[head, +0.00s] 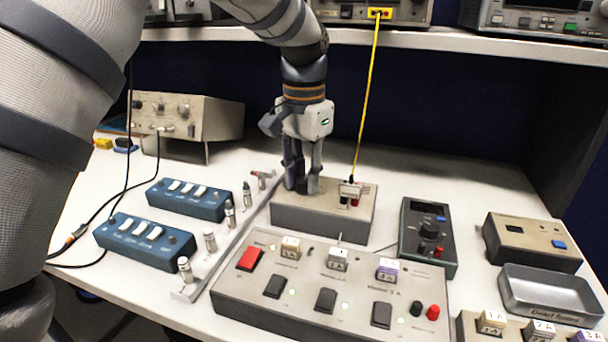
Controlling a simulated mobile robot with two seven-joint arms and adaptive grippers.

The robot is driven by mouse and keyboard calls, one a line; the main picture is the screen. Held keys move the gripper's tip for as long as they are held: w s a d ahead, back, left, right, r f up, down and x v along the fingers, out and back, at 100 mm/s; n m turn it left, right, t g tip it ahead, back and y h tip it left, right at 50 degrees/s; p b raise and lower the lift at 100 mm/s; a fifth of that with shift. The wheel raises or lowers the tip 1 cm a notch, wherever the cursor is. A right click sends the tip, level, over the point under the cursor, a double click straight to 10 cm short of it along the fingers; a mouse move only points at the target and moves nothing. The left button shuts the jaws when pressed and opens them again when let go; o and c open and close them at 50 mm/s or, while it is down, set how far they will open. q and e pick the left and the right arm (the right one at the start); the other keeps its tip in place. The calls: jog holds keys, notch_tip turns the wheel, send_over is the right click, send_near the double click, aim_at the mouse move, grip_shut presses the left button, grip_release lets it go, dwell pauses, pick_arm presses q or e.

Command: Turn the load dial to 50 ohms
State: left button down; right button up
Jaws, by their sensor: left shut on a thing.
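The load box (322,222) is a low beige box with a dark grey front, standing near the middle of the bench. My left gripper (302,187) points straight down over the left part of its top. Its fingers are closed around the dial there, which they almost wholly hide. I cannot read the dial's setting or its scale marks. A small white label and terminals (350,192) sit on the right of the box top, with a yellow cable (367,95) rising from them. My right gripper is not in view.
A beige panel with switches (330,290) stands just in front of the box. A dark meter (428,230) and an empty grey tray (550,292) are at right. A shelf (420,40) runs overhead.

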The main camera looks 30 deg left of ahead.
aim_at(304, 180)
pick_arm(q)
jog(key=n, duration=0.4)
jog(key=shift+n, duration=2.3)
jog(key=c, duration=1.3)
grip_release()
jog(key=shift+c, duration=0.2)
notch_tip(304, 180, up, 12)
